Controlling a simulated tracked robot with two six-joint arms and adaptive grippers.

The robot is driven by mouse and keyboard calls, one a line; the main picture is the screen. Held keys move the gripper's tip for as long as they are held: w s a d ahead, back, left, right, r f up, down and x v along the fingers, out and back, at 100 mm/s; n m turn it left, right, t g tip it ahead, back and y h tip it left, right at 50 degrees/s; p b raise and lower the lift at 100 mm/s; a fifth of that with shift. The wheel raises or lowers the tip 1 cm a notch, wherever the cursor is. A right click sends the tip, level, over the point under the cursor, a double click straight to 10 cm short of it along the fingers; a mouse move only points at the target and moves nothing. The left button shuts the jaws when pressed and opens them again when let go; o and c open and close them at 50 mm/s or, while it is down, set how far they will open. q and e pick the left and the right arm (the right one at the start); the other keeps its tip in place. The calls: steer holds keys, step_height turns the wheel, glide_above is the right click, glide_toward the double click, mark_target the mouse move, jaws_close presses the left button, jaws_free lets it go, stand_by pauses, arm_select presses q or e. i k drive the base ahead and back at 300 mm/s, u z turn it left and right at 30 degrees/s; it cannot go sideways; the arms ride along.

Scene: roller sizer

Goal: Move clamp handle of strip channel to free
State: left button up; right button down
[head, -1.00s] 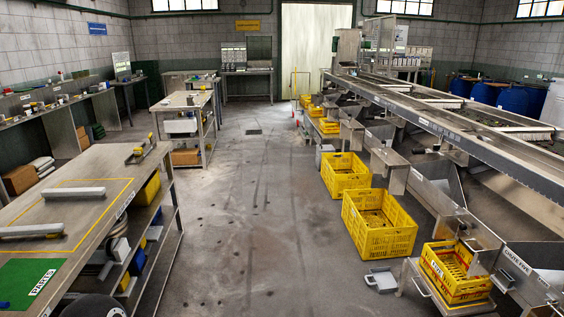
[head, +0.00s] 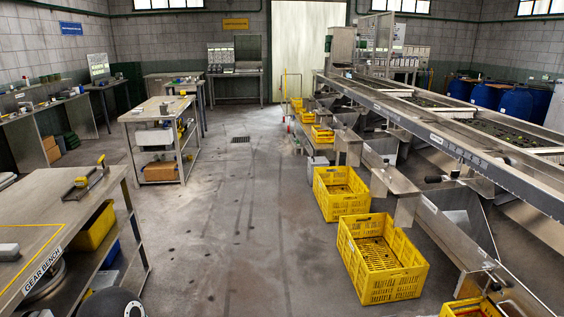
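A small metal fixture with an upright yellow-tipped handle (head: 101,160) stands on the gear bench (head: 45,205) at the left, near the bench's far right corner. It looks like a channel with a clamp handle, but it is too small to tell for sure. The handle looks roughly upright; whether it is clamped or free cannot be told. Neither of my grippers shows in the head view. A dark rounded part, possibly mine, shows at the bottom left edge and hides a little of the floor beside the bench.
A grey block (head: 9,252) lies on the bench. A yellow bin (head: 93,228) sits on its shelf. A steel trolley (head: 160,112) stands beyond. Yellow crates (head: 382,258) line the sizer (head: 440,130) on the right. The middle floor aisle is clear.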

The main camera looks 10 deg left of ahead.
mark_target(101, 160)
steer(key=i, duration=1.4)
steer(key=u, duration=0.4)
steer(key=i, duration=1.35)
steer(key=u, duration=0.95)
steer(key=i, duration=1.15)
steer(key=u, duration=1.2)
steer(key=i, duration=0.75)
steer(key=u, duration=0.25)
steer(key=k, duration=0.95)
steer(key=u, duration=0.15)
steer(key=i, duration=0.95)
